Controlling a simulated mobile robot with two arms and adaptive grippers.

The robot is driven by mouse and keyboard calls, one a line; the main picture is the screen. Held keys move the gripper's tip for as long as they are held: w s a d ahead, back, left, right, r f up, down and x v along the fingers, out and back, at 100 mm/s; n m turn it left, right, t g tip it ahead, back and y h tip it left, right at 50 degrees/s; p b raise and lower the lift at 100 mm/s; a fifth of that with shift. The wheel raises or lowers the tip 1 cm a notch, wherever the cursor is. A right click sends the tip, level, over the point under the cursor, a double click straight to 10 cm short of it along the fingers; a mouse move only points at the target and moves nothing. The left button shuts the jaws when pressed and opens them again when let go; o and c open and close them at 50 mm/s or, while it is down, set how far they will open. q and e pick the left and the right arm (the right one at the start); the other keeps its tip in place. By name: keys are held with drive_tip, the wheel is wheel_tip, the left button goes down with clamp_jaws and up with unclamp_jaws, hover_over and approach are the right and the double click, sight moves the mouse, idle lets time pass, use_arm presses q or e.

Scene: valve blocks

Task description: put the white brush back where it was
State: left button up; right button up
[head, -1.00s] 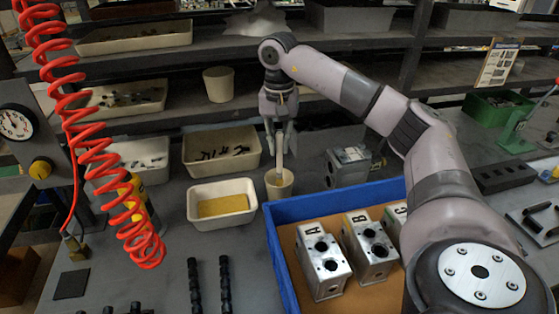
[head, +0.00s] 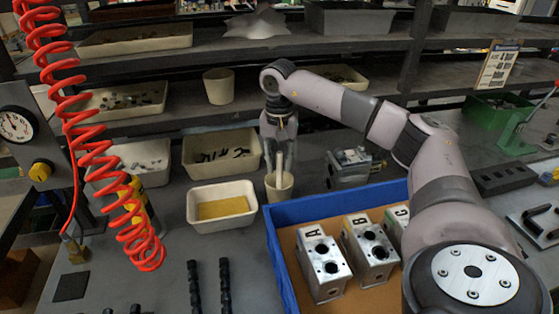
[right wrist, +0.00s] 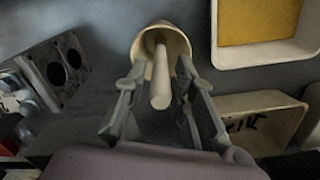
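The white brush (right wrist: 160,82) stands in a cream cup (head: 279,189), with its pale handle pointing up toward my right wrist camera. The cup also shows in the right wrist view (right wrist: 143,45). My right gripper (head: 281,160) is just above the cup. In the right wrist view its fingers (right wrist: 160,105) are spread on either side of the handle, with a gap on both sides. The brush's lower end is hidden inside the cup. My left gripper is not in view.
A cream bin with a yellow sponge (head: 224,208) stands left of the cup. A blue-rimmed tray (head: 283,266) with valve blocks lies in front right. A grey metal block (head: 352,166) is right of the cup. Shelf edges rise behind; a red coiled hose (head: 100,180) hangs left.

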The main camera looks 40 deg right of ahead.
drive_tip(key=shift+o, duration=0.6)
drive_tip(key=shift+r, duration=0.5)
wheel_tip(320, 180, up, 11)
drive_tip(key=shift+r+p, duration=0.2)
drive_tip(key=shift+p, duration=0.25)
drive_tip(key=shift+s+f, duration=0.1)
drive_tip(key=shift+f, duration=0.05)
